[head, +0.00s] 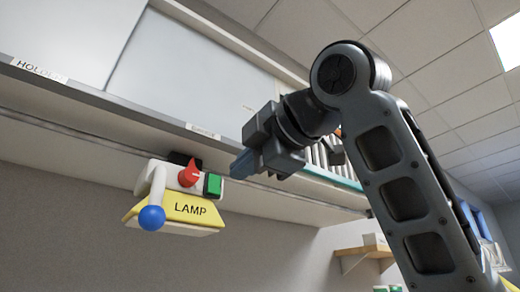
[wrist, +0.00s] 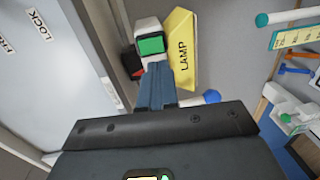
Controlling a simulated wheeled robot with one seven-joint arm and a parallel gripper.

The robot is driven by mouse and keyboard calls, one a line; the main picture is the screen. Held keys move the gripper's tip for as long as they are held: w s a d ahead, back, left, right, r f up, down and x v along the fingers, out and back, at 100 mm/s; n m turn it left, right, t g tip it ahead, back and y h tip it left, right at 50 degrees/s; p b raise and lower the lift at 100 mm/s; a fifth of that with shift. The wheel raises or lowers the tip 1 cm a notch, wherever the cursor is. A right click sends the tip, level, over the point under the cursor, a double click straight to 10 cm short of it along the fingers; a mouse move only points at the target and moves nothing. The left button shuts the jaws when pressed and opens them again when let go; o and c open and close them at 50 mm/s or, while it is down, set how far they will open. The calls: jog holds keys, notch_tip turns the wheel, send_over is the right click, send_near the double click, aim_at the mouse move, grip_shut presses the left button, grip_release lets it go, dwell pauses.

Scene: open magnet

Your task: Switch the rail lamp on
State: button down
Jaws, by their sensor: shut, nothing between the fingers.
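The rail lamp (head: 180,208) hangs under the cabinet's lower rail. It has a white housing, a yellow shade marked LAMP (head: 191,209), a green button (head: 213,184) on its right end, a red knob (head: 190,174) and a lever with a blue ball (head: 151,218). My gripper (head: 240,169) is shut and empty, just right of the green button, with a small gap in the head view. In the wrist view the closed fingers (wrist: 158,72) point at the housing end with the green button (wrist: 151,45). The red knob (wrist: 133,66) is partly hidden there.
The cabinet (head: 180,50) has pale sliding panels and labels above the lamp. Items stand on a shelf behind my arm. A wooden wall shelf (head: 365,251) is at lower right. The space below the lamp is clear.

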aim_at(214, 191)
jog(key=p+x, duration=0.2)
jog(key=x, duration=0.5)
jog(key=shift+s, duration=0.15)
